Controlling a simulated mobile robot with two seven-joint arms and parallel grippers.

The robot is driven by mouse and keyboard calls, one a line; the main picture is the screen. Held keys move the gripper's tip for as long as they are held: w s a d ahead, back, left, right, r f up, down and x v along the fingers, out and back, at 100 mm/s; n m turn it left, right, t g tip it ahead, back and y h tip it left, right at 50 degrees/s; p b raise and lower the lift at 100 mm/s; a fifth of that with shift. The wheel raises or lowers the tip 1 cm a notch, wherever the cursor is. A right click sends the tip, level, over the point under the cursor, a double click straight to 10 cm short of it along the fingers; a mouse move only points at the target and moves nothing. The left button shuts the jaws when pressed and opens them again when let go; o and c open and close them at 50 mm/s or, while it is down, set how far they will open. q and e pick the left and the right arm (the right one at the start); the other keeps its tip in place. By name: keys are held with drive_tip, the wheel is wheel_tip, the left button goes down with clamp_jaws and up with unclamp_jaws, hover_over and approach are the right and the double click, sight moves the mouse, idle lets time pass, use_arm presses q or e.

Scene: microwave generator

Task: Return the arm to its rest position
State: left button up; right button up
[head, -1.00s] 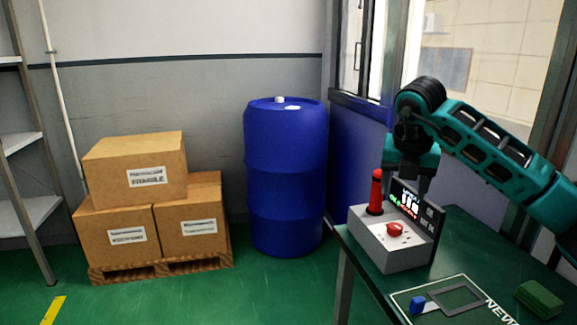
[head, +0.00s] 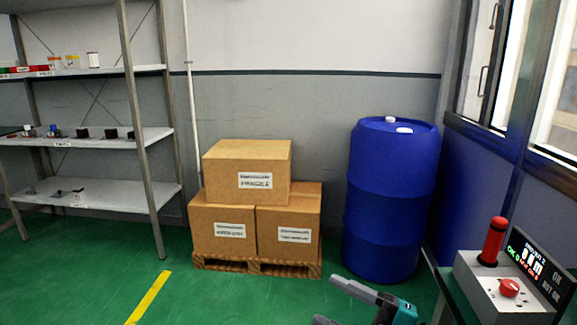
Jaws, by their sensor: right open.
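My right gripper (head: 337,300) shows at the bottom of the head view, right of the middle. Its grey fingers point left and stand apart with nothing between them. The teal part of the arm is cut off by the lower edge. The gripper is apart from the grey control box (head: 487,293), which stands at the lower right on a table. The box carries a red handle (head: 493,240), a red knob (head: 509,288) and a lit display (head: 527,262). My left gripper is not in view.
Cardboard boxes (head: 247,172) are stacked on a wooden pallet (head: 257,266). A blue drum (head: 388,205) stands right of them. A metal shelf (head: 110,193) with small items is at the left. Green floor (head: 90,270) lies open at the lower left.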

drive_tip(key=s+d+f+m+t+h+p, duration=0.1)
drive_tip(key=s+d+f+m+t+h, duration=0.2)
drive_tip(key=f+m+h, duration=0.45)
drive_tip(key=s+d+f+m+t+h+p, duration=0.1)
drive_tip(key=d+f+m+t+h, duration=0.35)
drive_tip(key=m, duration=0.55)
drive_tip(key=s+d+f+m+g+h, duration=0.2)
drive_tip(key=s+f+g, duration=0.4)
drive_tip(key=s+f, duration=0.4)
drive_tip(key=f+m+h, duration=0.1)
drive_tip(key=m, duration=0.1)
drive_tip(key=shift+d+m+h, duration=0.15)
drive_tip(key=shift+m+h, duration=0.2)
drive_tip(key=shift+h, duration=0.05)
